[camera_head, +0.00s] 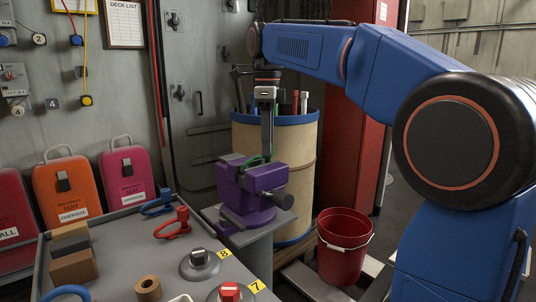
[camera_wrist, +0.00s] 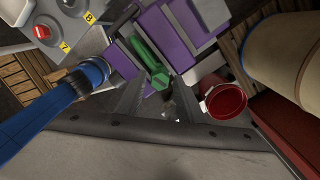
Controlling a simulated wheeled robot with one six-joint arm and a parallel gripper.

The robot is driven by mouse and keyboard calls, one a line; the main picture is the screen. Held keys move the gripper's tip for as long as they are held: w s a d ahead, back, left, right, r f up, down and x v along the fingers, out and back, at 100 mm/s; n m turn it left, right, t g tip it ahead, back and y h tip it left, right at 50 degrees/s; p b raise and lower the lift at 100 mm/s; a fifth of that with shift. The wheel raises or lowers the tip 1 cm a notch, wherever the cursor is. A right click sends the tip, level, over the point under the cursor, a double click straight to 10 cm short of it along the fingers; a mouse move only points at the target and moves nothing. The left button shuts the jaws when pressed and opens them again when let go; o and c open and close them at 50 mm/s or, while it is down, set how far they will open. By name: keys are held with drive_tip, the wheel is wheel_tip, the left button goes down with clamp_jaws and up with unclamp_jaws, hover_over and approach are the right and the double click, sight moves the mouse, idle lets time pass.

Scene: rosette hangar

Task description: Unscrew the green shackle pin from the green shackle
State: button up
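The green shackle (camera_head: 254,161) is held in the purple vise (camera_head: 250,187) on a grey stand. In the wrist view the green shackle (camera_wrist: 146,52) shows between the purple vise (camera_wrist: 184,22) jaws. A green six-sided end (camera_wrist: 160,80), which looks like the head of the shackle pin, points toward my gripper. My gripper (camera_head: 267,150) hangs down over the vise, close to the shackle. In the wrist view my gripper (camera_wrist: 157,97) has its dark fingers apart, with the green end in line with the gap. I cannot tell whether they touch it.
A grey table (camera_head: 127,245) at the left holds a blue shackle (camera_head: 157,206), a red shackle (camera_head: 174,224) and knobs marked 8 and 7. A tan barrel (camera_head: 300,150) with tools stands behind the vise. A red bucket (camera_head: 343,245) stands on the floor at right.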

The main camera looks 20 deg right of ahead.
drive_tip(key=shift+c, duration=0.3)
clamp_jaws()
drive_tip(key=n, duration=0.6)
drive_tip(key=shift+n, duration=1.9)
drive_tip(key=n, duration=0.3)
drive_tip(key=shift+r+n, duration=0.1)
drive_tip(key=shift+n, duration=0.3)
drive_tip(key=n, duration=0.3)
drive_tip(key=shift+n, duration=1.4)
